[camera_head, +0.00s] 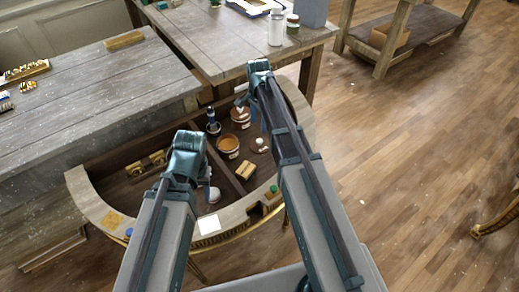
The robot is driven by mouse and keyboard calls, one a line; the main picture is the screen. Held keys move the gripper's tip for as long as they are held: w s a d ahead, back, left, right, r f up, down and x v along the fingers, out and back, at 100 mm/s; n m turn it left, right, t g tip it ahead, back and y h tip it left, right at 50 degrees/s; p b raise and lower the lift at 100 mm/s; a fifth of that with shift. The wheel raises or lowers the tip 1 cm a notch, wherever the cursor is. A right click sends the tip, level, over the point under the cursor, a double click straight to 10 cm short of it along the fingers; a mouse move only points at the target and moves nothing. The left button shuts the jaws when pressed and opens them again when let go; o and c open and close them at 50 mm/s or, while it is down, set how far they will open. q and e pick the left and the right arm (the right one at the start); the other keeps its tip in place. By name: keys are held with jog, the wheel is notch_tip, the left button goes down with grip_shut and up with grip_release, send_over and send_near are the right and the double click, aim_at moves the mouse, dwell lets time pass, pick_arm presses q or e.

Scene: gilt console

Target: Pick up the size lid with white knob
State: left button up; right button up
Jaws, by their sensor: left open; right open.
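The size lid (262,149), a brown disc with a white knob (260,140), lies inside the half-round console, in its right part. My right gripper (246,105) is open, above and a little left of the lid in the picture, close to a brown pot. My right arm runs just right of the lid. My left gripper (205,180) is open over the console's middle, left of and lower than the lid in the picture. Its fingers are small and partly hidden by my wrist. Neither gripper touches the lid.
The gilt console (93,205) has a raised rim and a divider (224,168). Inside are an amber-filled pot (228,146), another brown pot (240,114), a dark bottle (212,119) and a yellow block (245,170). Wooden tables (95,95) stand behind and left. Floor is open at right.

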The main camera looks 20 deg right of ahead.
aim_at(259, 140)
pick_arm(q)
jog(key=shift+f+b, duration=4.2)
jog(key=shift+f, duration=0.55)
pick_arm(e)
jog(key=shift+d+f, duration=0.15)
jog(key=shift+f, duration=4.6)
jog(key=shift+s+r, duration=0.1)
pick_arm(q)
jog(key=shift+r, duration=0.1)
pick_arm(e)
grip_shut()
